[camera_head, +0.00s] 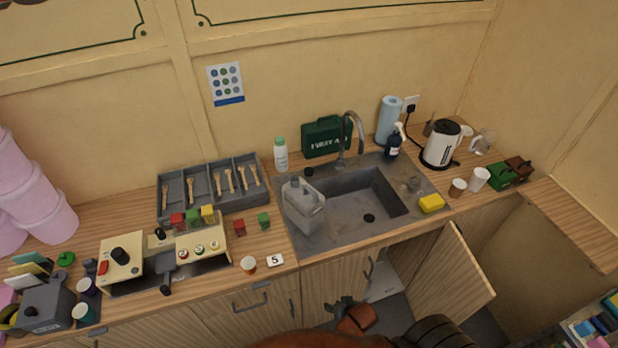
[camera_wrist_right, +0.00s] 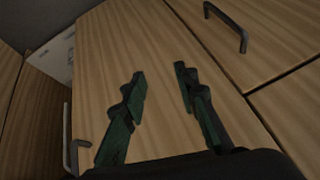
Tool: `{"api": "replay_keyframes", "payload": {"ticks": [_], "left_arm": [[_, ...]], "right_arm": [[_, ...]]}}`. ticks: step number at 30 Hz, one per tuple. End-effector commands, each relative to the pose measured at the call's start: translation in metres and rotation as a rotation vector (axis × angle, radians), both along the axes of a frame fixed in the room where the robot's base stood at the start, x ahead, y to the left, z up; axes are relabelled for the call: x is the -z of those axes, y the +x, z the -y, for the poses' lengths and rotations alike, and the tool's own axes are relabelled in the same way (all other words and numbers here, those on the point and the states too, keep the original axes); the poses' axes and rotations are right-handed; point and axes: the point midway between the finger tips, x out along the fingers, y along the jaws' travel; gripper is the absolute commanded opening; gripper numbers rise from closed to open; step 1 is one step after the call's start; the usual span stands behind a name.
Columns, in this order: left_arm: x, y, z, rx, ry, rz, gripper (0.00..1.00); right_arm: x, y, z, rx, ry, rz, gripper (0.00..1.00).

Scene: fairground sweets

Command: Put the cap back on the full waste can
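A grey jerrycan (camera_head: 303,207), which looks like the waste can, stands at the left side of the sink basin. Its mouth is too small to tell whether a cap is on. A small dark round piece (camera_head: 308,171) lies on the sink's back rim; I cannot tell whether it is the cap or a plug. My right gripper (camera_head: 341,304) is low in front of the cupboard, below the counter edge and well apart from the can. In the right wrist view its fingers (camera_wrist_right: 158,72) are spread and empty, facing a wooden cupboard door (camera_wrist_right: 150,50). My left gripper is not in view.
A cupboard door (camera_head: 452,280) stands open below the sink's right side, with a pale object (camera_head: 383,284) inside. The tap (camera_head: 350,140) rises behind the basin.

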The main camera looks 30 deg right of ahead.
Motion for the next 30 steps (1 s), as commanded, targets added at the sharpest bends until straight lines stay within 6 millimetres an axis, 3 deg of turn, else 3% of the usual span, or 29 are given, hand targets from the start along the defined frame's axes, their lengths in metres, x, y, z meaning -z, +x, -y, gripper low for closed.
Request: {"api": "replay_keyframes", "payload": {"ticks": [1,6,9,12,15,19,23,30], "left_arm": [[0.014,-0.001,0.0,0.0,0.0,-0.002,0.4],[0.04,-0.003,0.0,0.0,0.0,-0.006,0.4],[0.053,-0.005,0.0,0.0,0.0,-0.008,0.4],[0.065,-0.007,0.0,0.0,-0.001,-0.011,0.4],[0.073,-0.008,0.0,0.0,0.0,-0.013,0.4],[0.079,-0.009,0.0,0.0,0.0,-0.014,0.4],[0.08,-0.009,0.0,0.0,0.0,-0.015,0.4],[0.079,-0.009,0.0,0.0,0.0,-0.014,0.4]], "right_arm": [[0.051,-0.02,-0.003,-0.033,-0.019,-0.051,0.28],[0.181,-0.098,-0.008,-0.178,-0.091,-0.193,0.28],[0.242,-0.154,-0.009,-0.271,-0.127,-0.274,0.28],[0.287,-0.207,-0.01,-0.359,-0.153,-0.342,0.28],[0.315,-0.251,-0.009,-0.429,-0.17,-0.396,0.28],[0.333,-0.287,-0.008,-0.49,-0.183,-0.437,0.28],[0.338,-0.302,-0.007,-0.514,-0.187,-0.454,0.28],[0.337,-0.304,-0.007,-0.515,-0.187,-0.454,0.28]]}}
